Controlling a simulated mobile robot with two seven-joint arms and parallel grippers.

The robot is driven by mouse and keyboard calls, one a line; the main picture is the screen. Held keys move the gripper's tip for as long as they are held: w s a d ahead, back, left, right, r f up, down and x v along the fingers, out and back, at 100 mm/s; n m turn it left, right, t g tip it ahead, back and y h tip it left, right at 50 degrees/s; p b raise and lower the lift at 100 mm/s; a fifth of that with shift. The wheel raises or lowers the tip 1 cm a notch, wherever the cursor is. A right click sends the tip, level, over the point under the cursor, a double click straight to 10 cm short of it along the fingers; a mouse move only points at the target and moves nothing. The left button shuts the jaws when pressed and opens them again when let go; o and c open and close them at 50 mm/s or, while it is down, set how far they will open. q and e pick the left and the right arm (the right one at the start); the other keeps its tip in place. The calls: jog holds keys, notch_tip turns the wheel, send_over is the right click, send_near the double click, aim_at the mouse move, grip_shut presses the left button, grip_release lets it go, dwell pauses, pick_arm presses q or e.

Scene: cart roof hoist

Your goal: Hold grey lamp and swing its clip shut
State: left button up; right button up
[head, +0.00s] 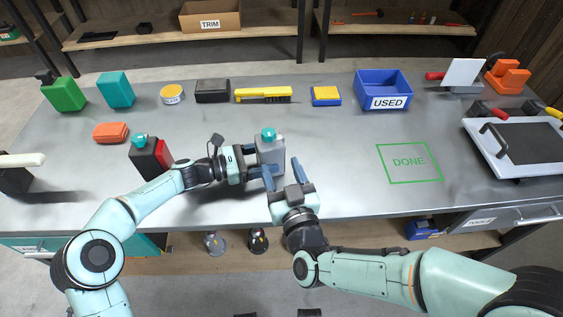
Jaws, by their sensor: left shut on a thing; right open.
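The grey lamp (271,152) stands upright near the middle of the grey table, a teal part (268,134) on its top. My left gripper (262,158) is shut on it from the left side, its fingers partly covering the lamp's lower body. My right gripper (283,173) is open and empty just in front of the lamp, its two blue fingers pointing toward the back of the table. Whether a finger touches the lamp cannot be told. The clip cannot be made out clearly at this size.
A black and red lamp (145,160) stands left of my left forearm. A brush (263,95), black box (212,92) and blue USED bin (381,94) line the back. A green DONE outline (408,178) marks bare tabletop right; a tray (515,150) sits at the right edge.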

pick_arm(q)
jog(key=o, duration=1.1)
jog(key=shift+c, duration=0.2)
jog(key=shift+r+p+v, duration=0.2)
jog(key=shift+p+v, duration=0.4)
jog(key=shift+v, duration=0.5)
jog(key=shift+r+p+v, duration=0.2)
jog(key=shift+p+v, duration=0.35)
jog(key=shift+v, duration=0.55)
jog(key=shift+p+v, duration=0.8)
jog(key=shift+v, duration=0.95)
jog(key=shift+r, duration=0.15)
jog(key=shift+a, duration=0.15)
